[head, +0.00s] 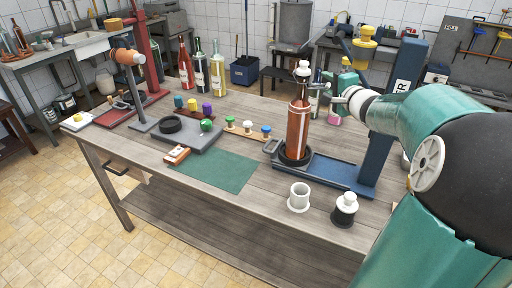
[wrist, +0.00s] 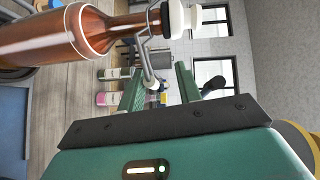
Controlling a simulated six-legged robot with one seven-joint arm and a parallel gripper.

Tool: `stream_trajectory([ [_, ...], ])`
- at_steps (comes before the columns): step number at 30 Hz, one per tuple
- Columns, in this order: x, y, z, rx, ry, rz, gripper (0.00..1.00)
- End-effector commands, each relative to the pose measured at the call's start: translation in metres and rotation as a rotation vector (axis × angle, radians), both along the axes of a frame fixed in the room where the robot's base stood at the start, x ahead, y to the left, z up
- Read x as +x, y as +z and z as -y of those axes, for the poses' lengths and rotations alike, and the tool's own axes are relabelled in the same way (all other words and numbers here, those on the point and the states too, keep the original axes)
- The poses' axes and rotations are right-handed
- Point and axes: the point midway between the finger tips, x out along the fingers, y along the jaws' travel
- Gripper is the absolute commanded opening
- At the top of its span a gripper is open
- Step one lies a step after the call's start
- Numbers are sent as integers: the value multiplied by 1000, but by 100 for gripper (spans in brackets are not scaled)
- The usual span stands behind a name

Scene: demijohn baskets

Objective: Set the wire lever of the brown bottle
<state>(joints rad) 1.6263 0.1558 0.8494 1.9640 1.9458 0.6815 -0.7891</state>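The brown bottle (head: 298,130) stands upright in a dark ring on the blue stand, with a white stopper (head: 303,69) on its mouth. In the wrist view the bottle (wrist: 55,38) lies across the upper left, its white stopper (wrist: 174,19) to the right of the neck. The wire lever (wrist: 148,68) hangs off the neck, away from the glass, its end near my fingertips. My gripper (wrist: 160,74) is open, and the lever shows in or before the finger gap; I cannot tell whether they touch. In the head view my gripper (head: 336,93) is right of the bottle neck.
The blue stand (head: 325,172) has a tall blue column (head: 385,130) close to my arm. A white cup (head: 299,197) and a black-and-white stopper piece (head: 345,209) stand at the front edge. A green mat (head: 213,171) lies left. Other bottles stand behind my gripper.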

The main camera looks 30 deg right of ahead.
Motion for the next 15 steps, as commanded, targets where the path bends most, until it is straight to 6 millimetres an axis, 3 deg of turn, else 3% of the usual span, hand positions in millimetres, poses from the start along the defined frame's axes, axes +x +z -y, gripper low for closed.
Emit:
stream_trajectory([
  [15,-81,7,-11,1,-2,0,34],
])
